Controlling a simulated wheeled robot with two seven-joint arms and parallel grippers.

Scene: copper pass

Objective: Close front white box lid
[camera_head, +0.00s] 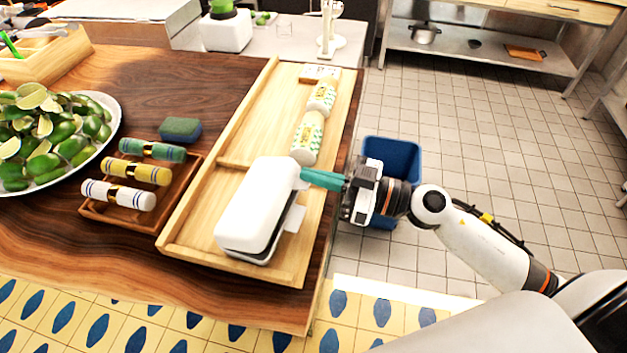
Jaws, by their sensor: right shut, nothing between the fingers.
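The front white box (258,208) lies in the near part of a long wooden tray on the counter. Its rounded white lid is down over most of the box, and a dark strip shows along its near and right edges. I cannot tell whether the lid is fully seated. A small pale flap (294,219) sticks out on its right side. My right gripper (304,175) comes in from the right, with its teal fingers shut and empty. Its fingertips are at the far right corner of the lid, seemingly touching it. My left gripper is not in view.
The wooden tray (186,211) has raised rims and a divider. Two patterned white bottles (308,138) lie in its far part. Left are a small tray of rolled cloths (130,198), a sponge (180,129) and a lime platter (116,110). A blue bin (392,150) stands on the floor.

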